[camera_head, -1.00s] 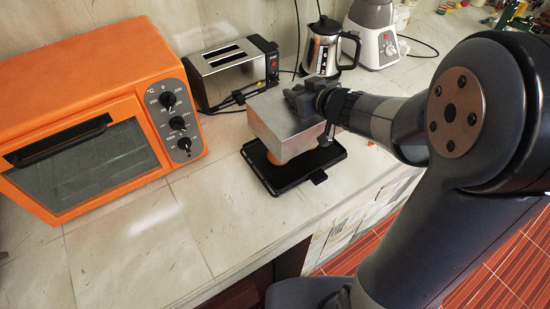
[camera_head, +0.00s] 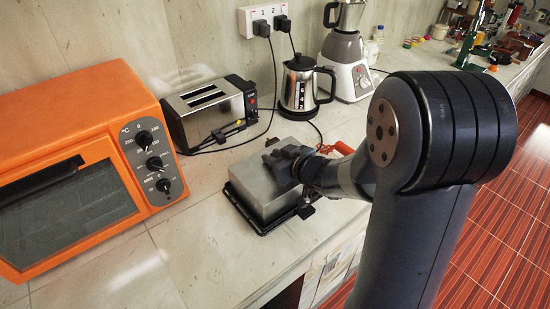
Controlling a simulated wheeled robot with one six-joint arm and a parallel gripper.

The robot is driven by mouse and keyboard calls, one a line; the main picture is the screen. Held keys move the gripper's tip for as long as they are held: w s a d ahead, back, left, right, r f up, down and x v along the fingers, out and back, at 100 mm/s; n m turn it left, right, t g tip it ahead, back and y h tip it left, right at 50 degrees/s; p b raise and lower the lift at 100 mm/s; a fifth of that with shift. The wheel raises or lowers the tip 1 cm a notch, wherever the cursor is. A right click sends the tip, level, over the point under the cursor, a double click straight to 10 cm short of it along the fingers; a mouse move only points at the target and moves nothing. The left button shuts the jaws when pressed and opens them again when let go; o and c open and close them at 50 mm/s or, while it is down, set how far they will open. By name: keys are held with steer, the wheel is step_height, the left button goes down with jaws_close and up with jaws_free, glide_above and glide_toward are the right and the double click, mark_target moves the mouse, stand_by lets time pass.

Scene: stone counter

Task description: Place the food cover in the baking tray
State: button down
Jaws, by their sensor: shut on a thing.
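The food cover (camera_head: 257,190) is a silver box-shaped metal cover. It is down at the black baking tray (camera_head: 240,210), within its rim as far as I can see. Whether its lower edge touches the tray floor all round I cannot tell. My gripper (camera_head: 285,166) is shut on the food cover at its upper right side, and the fingers hide part of that side. The tray's dark rim and a small tab show at the front and right.
An orange oven (camera_head: 80,165) stands at left. A toaster (camera_head: 208,112), a kettle (camera_head: 299,88) and a blender (camera_head: 347,60) stand behind. An orange-red object (camera_head: 341,149) lies behind my arm. The counter in front of the tray is clear.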

steer(key=shift+f, duration=0.1)
steer(key=c, duration=1.2)
jaws_free()
steer(key=shift+r, duration=0.25)
steer(key=p+v, duration=0.2)
steer(key=v, duration=1)
steer(key=shift+f, duration=0.2)
